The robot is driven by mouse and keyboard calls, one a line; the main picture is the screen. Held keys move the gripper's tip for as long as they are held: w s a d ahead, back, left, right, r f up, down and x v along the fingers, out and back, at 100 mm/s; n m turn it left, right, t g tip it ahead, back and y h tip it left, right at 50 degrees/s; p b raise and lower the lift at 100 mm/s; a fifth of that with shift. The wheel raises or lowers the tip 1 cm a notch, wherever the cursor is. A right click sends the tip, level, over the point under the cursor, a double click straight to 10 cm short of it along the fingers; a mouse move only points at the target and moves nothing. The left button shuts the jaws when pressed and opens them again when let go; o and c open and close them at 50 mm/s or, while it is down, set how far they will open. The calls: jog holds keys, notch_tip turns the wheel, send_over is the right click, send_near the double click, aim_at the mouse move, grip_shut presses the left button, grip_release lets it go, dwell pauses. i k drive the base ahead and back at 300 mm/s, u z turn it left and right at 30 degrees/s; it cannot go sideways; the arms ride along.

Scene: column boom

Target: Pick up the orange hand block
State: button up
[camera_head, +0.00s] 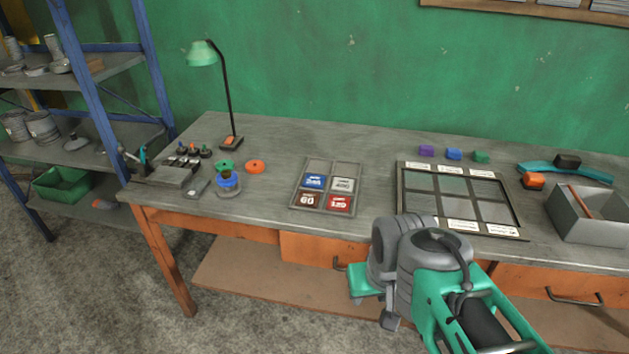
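The orange hand block (533,181) is a small orange block on the right part of the workbench. My arm, in green and grey, reaches up from the lower right in front of the bench edge.
Purple (426,151), blue (453,154) and green (481,156) blocks stand behind the framed panel sheet (519,228). A dark block (567,161) sits on the strip. A grey open box (594,228) stands at right.

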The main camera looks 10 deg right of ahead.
aim_at(531, 180)
jog(key=z, duration=1.65)
jog(key=k, duration=0.25)
jog(key=z, duration=1)
jog(key=i, duration=1.15)
jog(key=u, duration=1.25)
jog(key=i, duration=0.75)
jog(key=u, duration=0.9)
